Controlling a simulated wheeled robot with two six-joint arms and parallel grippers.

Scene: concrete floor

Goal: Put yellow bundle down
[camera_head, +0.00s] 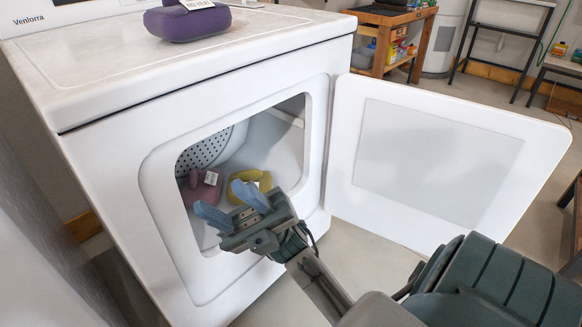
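The yellow bundle (260,184) lies inside the drum of the white dryer (105,155), with a pale label on it. My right gripper (230,203) is at the dryer's door opening, in front of the bundle, with its two blue fingers spread apart and nothing between them. The gripper and its fingers hide the bundle's lower part. A mauve bundle (204,192) with a label lies to the left of the yellow one in the drum. My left gripper is not in view.
The dryer door (440,150) stands wide open to the right. A purple bundle (186,24) sits on the dryer top. A wooden shelf unit (390,40) and dark-framed tables stand at the back. Bare floor shows below the door.

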